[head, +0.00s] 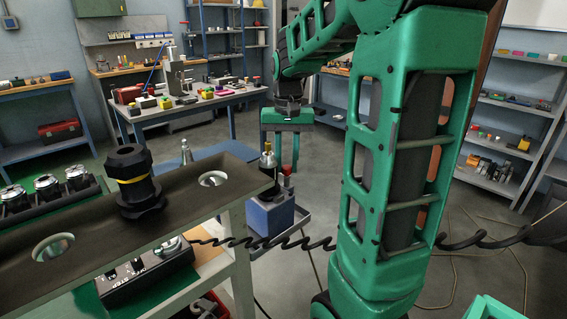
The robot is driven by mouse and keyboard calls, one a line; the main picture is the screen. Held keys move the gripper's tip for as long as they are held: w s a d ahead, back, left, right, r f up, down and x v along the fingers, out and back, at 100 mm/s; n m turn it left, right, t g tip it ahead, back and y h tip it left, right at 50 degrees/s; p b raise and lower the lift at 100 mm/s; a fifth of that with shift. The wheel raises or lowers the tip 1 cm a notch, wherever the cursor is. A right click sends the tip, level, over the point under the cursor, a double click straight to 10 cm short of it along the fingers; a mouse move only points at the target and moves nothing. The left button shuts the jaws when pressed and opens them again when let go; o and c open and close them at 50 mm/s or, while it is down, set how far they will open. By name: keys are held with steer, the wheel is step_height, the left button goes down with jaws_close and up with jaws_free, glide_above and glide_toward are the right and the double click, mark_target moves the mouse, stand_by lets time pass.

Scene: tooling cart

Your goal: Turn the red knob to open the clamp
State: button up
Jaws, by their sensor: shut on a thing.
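My gripper (283,158) hangs fingers down in the head view, past the right end of the dark holder shelf. Its green fingers are shut on the red knob (287,171), a small red piece low between the fingertips; the hold itself is small and partly hidden. The knob is above a blue clamp block (270,216) with a grey top. A metal tool holder with a brass-coloured tip (268,154) stands in front of the left finger. Whether the clamp's jaws are open cannot be seen.
The dark shelf (184,195) carries a black holder with a yellow band (128,180) and has round holes. A coiled black cable (262,243) crosses below the gripper. A workbench (205,105) with parts stands behind; open floor lies between.

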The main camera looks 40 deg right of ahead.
mark_target(285, 167)
steer(key=shift+w+a, duration=0.1)
steer(key=shift+a, duration=0.05)
steer(key=o, duration=1.1)
steer(key=shift+c, duration=0.2)
steer(key=shift+r, duration=0.1)
step_height(285, 167, up, 11)
steer(key=shift+f, duration=0.2)
steer(key=s+a+f+n, duration=0.1)
steer(key=s+a+f, duration=0.2)
steer(key=s+f, duration=0.5)
steer(key=s+a+f+n, duration=0.1)
steer(key=s+a+f, duration=0.3)
steer(key=s+f, duration=0.4)
steer(key=s, duration=0.5)
steer(key=shift+f, duration=0.25)
